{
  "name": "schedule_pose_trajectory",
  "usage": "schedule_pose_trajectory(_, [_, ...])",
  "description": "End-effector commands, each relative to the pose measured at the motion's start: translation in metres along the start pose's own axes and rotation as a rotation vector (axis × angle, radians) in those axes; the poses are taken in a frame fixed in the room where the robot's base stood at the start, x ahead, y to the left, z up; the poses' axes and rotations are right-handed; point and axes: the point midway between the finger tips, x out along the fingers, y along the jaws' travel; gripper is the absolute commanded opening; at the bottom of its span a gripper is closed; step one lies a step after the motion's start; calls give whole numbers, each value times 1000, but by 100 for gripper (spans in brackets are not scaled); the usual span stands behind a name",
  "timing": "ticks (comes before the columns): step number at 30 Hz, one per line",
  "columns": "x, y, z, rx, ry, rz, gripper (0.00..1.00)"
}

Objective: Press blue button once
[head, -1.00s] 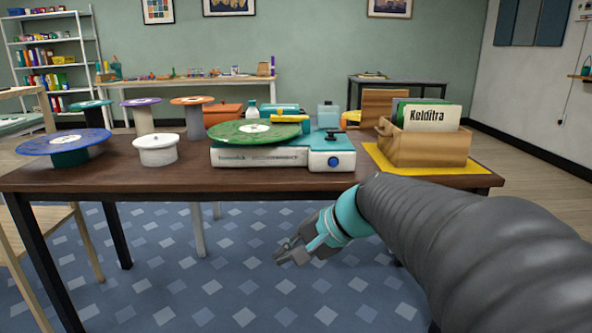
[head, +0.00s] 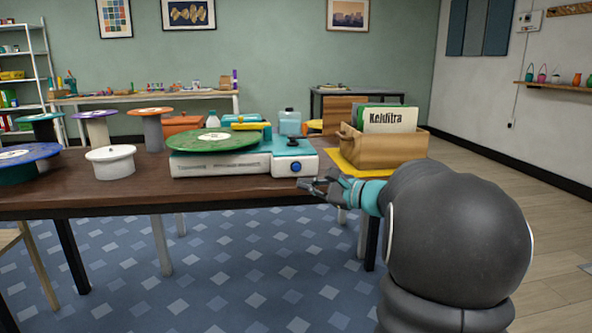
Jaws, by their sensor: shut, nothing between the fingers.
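The blue button (head: 296,167) is on the front face of a white and teal record player (head: 215,166), at its right end. A green record (head: 212,140) lies on top of the player. My gripper (head: 303,184) is shut and empty. In the head view it appears just below and slightly right of the button, near the table's front edge. I cannot tell its exact distance from the button. The button is fully visible.
The dark wooden table (head: 120,200) also holds a white lidded pot (head: 111,161), several stands with discs, and a wooden crate (head: 375,150) of record sleeves on a yellow mat. Open floor (head: 480,170) lies to the right.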

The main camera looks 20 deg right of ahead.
Motion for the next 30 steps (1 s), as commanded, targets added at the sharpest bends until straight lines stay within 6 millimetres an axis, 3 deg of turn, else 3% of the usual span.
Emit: schedule_pose_trajectory(30, [61, -44, -44, 0, 0, 2, 0])
